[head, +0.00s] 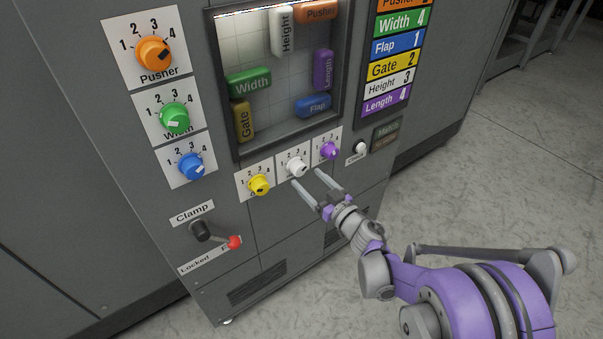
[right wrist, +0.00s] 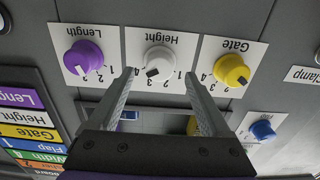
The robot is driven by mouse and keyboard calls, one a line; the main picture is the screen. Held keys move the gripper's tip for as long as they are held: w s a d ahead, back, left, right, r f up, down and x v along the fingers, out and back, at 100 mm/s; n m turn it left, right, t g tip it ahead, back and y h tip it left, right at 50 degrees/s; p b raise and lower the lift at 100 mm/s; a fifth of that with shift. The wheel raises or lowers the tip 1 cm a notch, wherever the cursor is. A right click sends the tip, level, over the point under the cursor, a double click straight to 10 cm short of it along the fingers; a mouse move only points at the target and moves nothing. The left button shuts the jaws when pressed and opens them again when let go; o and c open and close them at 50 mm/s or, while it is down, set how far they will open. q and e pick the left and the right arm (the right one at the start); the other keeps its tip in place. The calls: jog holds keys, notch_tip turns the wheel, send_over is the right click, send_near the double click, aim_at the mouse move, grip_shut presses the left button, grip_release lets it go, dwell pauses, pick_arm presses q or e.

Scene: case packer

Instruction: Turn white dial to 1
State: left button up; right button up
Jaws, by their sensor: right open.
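The white dial (head: 296,168) is the Height dial, in the middle of a row of three small dials below the window. In the right wrist view the white dial (right wrist: 160,60) is upside down, and its dark mark seems to point near the 3. My right gripper (head: 307,177) is open, its fingers reaching up toward the white dial. My left gripper is not in view.
A yellow dial (head: 259,184) and a purple dial (head: 329,150) flank the white one closely. Orange (head: 154,53), green (head: 175,118) and blue (head: 190,166) dials stand left of the window. A red-knobbed clamp lever (head: 233,242) sits lower left. A white button (head: 361,148) is at right.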

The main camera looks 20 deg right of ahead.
aim_at(301, 172)
jog(key=shift+x, duration=2)
grip_shut()
